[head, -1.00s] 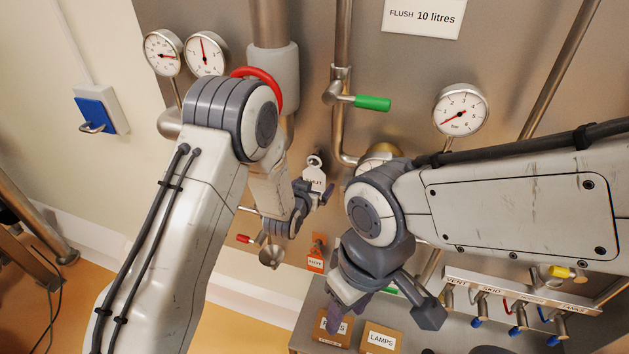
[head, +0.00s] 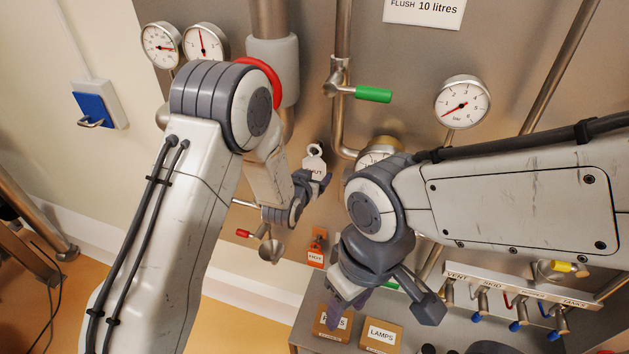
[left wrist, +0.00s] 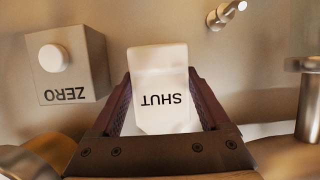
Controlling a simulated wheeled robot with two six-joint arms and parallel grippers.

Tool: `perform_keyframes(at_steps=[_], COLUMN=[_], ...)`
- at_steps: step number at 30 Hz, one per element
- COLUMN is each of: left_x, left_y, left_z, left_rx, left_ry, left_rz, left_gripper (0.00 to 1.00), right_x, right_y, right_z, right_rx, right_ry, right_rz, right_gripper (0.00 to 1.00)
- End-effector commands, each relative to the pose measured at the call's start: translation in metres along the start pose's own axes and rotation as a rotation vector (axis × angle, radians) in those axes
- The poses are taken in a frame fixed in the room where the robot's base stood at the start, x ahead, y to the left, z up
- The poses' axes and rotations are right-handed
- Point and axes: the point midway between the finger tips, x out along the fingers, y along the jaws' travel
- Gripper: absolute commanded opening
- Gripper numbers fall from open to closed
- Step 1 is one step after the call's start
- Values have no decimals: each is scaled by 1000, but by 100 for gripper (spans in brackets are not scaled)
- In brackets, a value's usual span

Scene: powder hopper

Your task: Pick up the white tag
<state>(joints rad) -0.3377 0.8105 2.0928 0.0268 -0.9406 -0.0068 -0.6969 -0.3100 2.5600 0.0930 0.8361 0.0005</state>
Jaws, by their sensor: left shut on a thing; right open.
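The white tag (head: 314,162) has a ring-like top with a hole and dark lettering. It reads SHUT, upside down, in the left wrist view (left wrist: 160,82). My left gripper (head: 314,178) is shut on its lower part, with one dark finger on each side. The tag is in front of the grey metal panel; I cannot tell whether its ring is still on a hook. My right gripper (head: 383,306) is open and empty, lower and to the right, above the boxes.
An orange HOT tag (head: 317,250) hangs below. A grey ZERO box (left wrist: 72,68) with a white button is beside the tag. Gauges, a green-handled valve (head: 372,94) and pipes line the panel. Small boxes (head: 381,336) and a valve row (head: 500,281) are lower right.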

Motion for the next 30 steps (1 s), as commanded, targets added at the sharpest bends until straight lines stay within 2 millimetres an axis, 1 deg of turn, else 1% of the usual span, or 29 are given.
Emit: perform_keyframes(at_steps=[1, 3, 18, 20, 26, 30], left_x=[-4, -16, -96, -100, -107, -116], left_y=[0, 0, 0, 0, 0, 0], left_z=[4, 10, 42, 36, 39, 40], left_rx=[0, 0, 0, 0, 0, 0], left_ry=[-1, -2, 0, -5, -7, -8], left_rz=[0, 0, 1, 0, 0, 0], left_gripper=[25, 25, 25, 25, 25, 25], right_x=[8, 14, 52, 34, 8, -15], right_y=[1, 1, 4, 2, 0, -1], right_z=[0, 1, 3, 2, 0, -1], right_rx=[1, 2, 1, 1, -1, -3], right_ry=[0, 0, 0, -1, 1, 0], right_rz=[0, 0, 0, 0, 0, 0], right_gripper=[50, 50, 50, 50, 50, 50])
